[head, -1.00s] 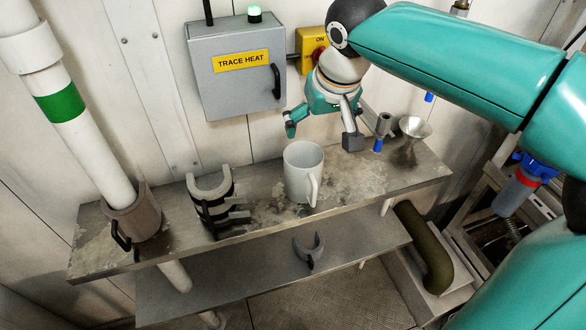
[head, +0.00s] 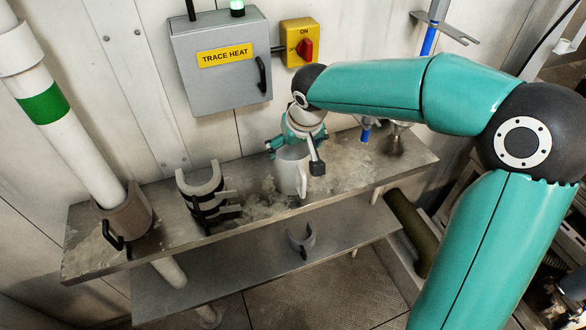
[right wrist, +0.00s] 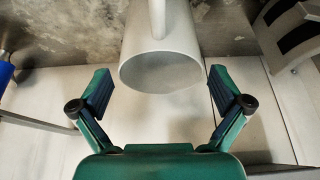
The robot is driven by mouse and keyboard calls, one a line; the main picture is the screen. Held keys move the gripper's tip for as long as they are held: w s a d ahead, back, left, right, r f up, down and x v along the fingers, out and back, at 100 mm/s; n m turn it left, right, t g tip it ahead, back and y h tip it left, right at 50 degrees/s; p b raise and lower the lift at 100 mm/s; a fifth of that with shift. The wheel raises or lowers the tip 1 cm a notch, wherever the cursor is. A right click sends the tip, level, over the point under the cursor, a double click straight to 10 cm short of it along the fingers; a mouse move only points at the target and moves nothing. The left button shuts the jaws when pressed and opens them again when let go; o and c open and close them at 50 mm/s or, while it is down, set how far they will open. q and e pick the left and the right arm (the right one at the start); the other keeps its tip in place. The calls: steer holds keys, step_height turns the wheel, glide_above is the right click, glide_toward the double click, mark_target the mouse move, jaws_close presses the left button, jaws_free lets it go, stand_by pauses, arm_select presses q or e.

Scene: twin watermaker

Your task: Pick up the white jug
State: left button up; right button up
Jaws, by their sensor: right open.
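The white jug (head: 289,178) stands upright on the metal shelf (head: 255,222), its handle towards the front right. My right gripper (head: 294,157) is open at the jug's upper part, one finger to each side in the head view. In the right wrist view, the jug (right wrist: 162,45) shows its round rim between and just beyond the spread fingertips (right wrist: 160,82). I see a gap on both sides, and the fingers do not grip the jug. My left gripper is out of view.
A metal funnel (head: 397,135) and a blue-tipped part (head: 365,132) are to the right. The trace heat box (head: 222,65) hangs behind.

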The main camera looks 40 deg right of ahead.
steer(key=shift+x, duration=1.45)
steer(key=c, duration=1.2)
steer(key=shift+r, duration=0.1)
steer(key=shift+c, duration=0.2)
